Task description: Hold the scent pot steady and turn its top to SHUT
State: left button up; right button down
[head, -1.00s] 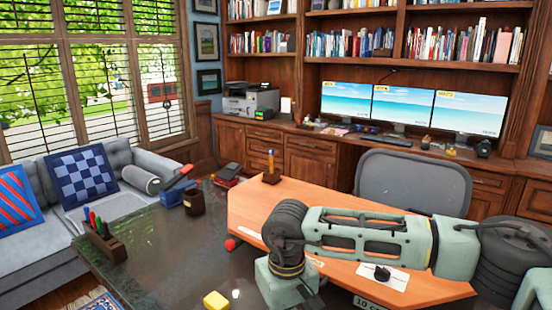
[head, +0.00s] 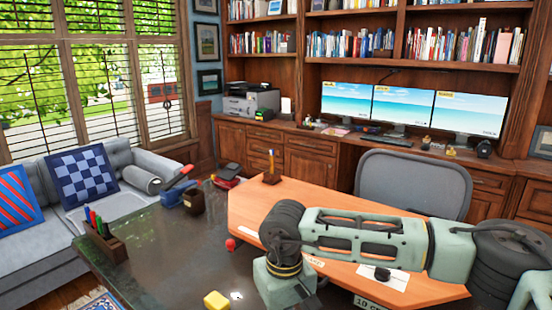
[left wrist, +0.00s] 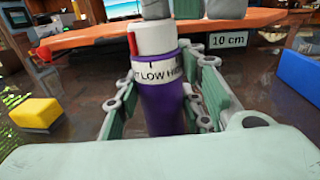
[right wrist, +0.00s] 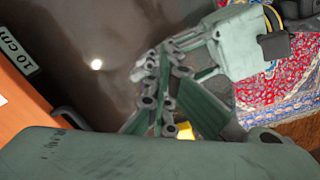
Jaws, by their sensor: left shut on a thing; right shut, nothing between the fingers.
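The scent pot stands upright in the left wrist view, with a purple body (left wrist: 163,108), a pale band (left wrist: 158,70) reading "T LOW HI" and a white top (left wrist: 155,38). A red mark (left wrist: 132,43) on the top sits at its left side, above the letter T. My left gripper (left wrist: 160,115) is shut around the purple body, one finger on each side. Grey-green parts of mine show just above the top. My right gripper (right wrist: 163,65) is shut and empty in the right wrist view, where I cannot make out the pot. The head view does not show the pot.
A yellow block (head: 216,301) and a small red object (head: 230,244) lie on the dark glossy desk. A blue block (left wrist: 300,75) stands right of the pot. A pen holder (head: 105,240) is at the desk's left. An orange desk section (head: 330,205) lies behind.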

jog(key=shift+f, duration=0.4)
jog(key=shift+a, duration=0.25)
jog(key=shift+a, duration=0.1)
jog(key=shift+s+r, duration=0.1)
jog(key=shift+r, duration=0.1)
notch_tip(320, 180, up, 6)
jog(key=shift+s, duration=0.4)
dwell(0.4)
